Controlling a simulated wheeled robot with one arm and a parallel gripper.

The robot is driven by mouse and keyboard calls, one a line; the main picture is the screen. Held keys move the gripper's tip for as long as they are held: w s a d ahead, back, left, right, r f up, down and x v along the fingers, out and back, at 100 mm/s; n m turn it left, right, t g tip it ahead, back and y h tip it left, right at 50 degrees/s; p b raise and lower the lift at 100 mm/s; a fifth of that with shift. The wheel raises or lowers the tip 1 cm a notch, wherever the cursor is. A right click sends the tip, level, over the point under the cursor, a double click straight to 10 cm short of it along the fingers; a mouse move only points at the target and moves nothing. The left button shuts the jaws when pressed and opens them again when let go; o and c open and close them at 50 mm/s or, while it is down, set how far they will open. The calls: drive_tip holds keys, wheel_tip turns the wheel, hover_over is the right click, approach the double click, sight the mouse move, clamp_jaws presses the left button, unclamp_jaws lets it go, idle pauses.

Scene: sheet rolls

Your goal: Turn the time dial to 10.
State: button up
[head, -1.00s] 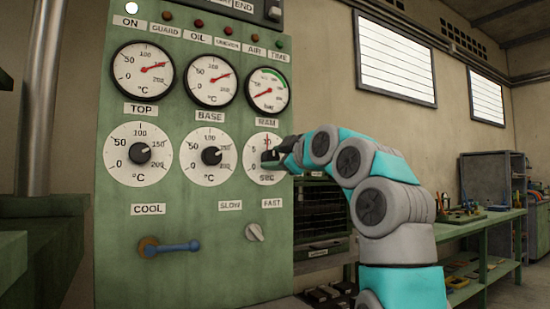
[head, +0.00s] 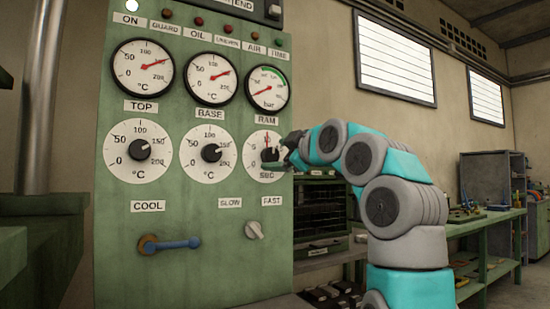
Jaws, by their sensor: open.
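The time dial (head: 253,171) is the right-hand white dial in the lower row of the green panel, marked in seconds. A red mark shows at its top. Its dark knob (head: 268,155) is partly covered by my gripper, so its pointer setting cannot be read. My gripper (head: 276,154) is open at the right part of the dial, with its fingers close to the knob. I cannot tell whether they touch it. My arm reaches in from the lower right and hides the dial's right edge.
The top dial (head: 120,135) and the base dial (head: 192,145) are to the left. Gauges sit above, including the ram gauge (head: 268,104). Below are a blue-handled cool lever (head: 178,245) and a slow/fast switch (head: 254,230). A green workbench (head: 470,228) stands at the right.

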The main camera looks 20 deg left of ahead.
drive_tip(key=b+v, duration=0.1)
drive_tip(key=v, duration=0.4)
drive_tip(key=shift+s+d, duration=0.25)
drive_tip(key=shift+d, duration=0.05)
